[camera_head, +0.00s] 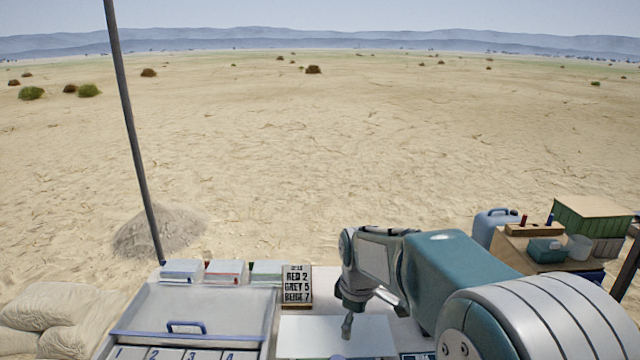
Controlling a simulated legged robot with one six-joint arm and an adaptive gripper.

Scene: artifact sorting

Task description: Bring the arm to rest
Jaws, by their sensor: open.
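My arm reaches in from the lower right and bends down at its far end. My gripper (347,327) points down over a pale flat panel (300,340) on the table. It is small in this view, and nothing shows held in it. I cannot tell whether its tips touch the panel.
A tray with a blue handle (186,325) and numbered slots stands left of my gripper. Behind it are several small boxes (182,270) and a sign (297,286) reading RED 2, GREY 5, BEIGE 7. A pole (133,130) rises at left. A side table (545,262) with containers stands right.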

